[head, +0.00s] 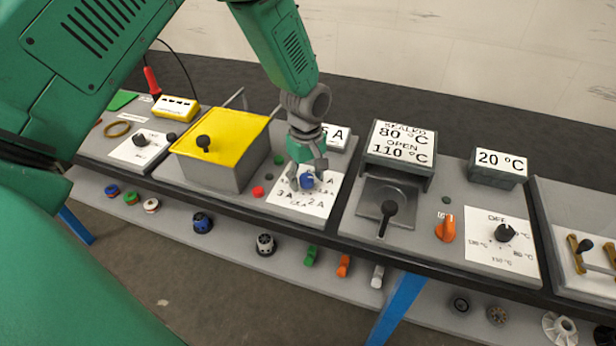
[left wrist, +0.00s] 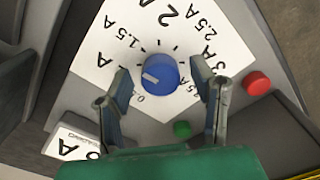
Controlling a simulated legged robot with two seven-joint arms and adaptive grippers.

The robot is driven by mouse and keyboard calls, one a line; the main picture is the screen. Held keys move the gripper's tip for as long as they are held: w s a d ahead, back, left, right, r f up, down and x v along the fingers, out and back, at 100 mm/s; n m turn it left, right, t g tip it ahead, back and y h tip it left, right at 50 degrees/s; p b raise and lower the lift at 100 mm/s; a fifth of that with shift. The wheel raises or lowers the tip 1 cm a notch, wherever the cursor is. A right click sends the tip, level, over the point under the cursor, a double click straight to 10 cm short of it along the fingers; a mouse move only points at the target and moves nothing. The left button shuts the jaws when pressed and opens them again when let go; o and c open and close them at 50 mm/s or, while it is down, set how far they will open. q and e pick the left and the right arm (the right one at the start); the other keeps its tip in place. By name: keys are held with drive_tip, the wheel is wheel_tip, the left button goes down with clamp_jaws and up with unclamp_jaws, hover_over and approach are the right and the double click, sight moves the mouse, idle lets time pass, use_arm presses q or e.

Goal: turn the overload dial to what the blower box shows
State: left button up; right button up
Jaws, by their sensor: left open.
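The overload dial is a blue knob (head: 307,181) on a white scale card (head: 318,205) marked in amps. In the left wrist view the knob (left wrist: 160,72) has a white mark pointing to the lower left, toward the low end of the scale. My left gripper (head: 307,172) is open above the dial; in the left wrist view its fingers (left wrist: 160,84) stand on either side of the knob, and contact cannot be told. A small box with a card (head: 338,134) ending in "5 A" stands behind, its front part hidden by my gripper. My right gripper is not in view.
A yellow-topped box (head: 222,135) stands left of the dial. A red button (head: 258,191) and a green button (left wrist: 182,129) are close by.

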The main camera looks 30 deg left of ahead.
use_arm(q)
drive_tip(key=shift+a+f, duration=0.25)
drive_tip(key=shift+d+r, duration=0.1)
drive_tip(key=shift+d, duration=0.3)
drive_tip(key=c, duration=1.1)
drive_tip(key=shift+a+r+m+p, duration=0.1)
drive_tip(key=shift+a+m+p, duration=0.05)
drive_tip(key=shift+m+p, duration=0.5)
drive_tip(key=shift+c, duration=0.2)
drive_tip(key=shift+m, duration=0.25)
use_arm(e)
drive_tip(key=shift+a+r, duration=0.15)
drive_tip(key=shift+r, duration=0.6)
use_arm(q)
drive_tip(key=o, duration=1.1)
drive_tip(key=shift+o, duration=0.2)
